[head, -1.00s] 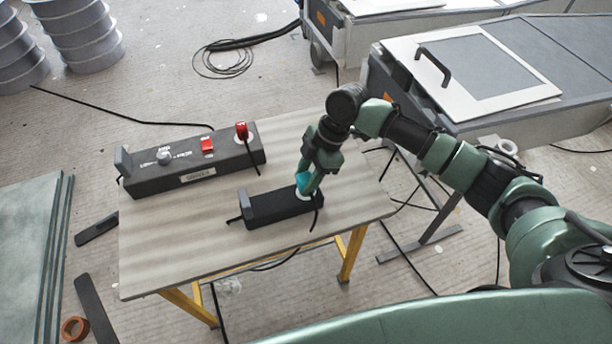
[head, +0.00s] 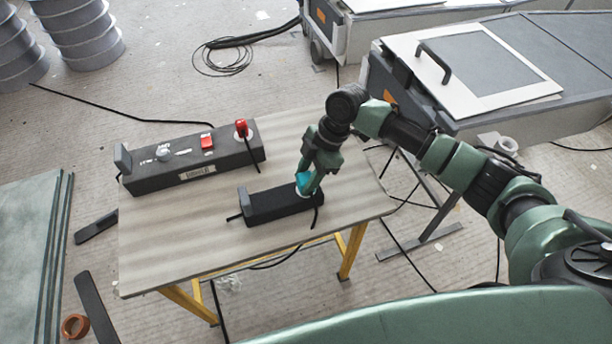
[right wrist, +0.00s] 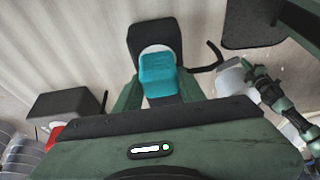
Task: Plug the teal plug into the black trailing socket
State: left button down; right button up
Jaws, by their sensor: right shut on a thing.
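The black trailing socket (head: 270,207) lies on the wooden table, with a raised block at its left end. My right gripper (head: 304,188) is over its right end and shut on the teal plug (head: 303,180). In the right wrist view the teal plug (right wrist: 157,74) sits between the fingers, against a white round socket face in the black trailing socket (right wrist: 154,33). Plug and socket face look lined up and touching; whether the pins are fully in is hidden.
A longer dark box (head: 190,160) with a red switch and a red plug stands behind on the table (head: 200,240). The front of the table is clear. Black cables trail over the floor. Grey mould trolleys (head: 480,70) stand at the back right.

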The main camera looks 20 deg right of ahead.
jog(key=o, duration=1.4)
jog(key=shift+f, duration=0.1)
jog(key=shift+c, duration=0.2)
jog(key=v, duration=0.8)
jog(key=shift+s+f, duration=0.1)
jog(key=shift+f, duration=0.05)
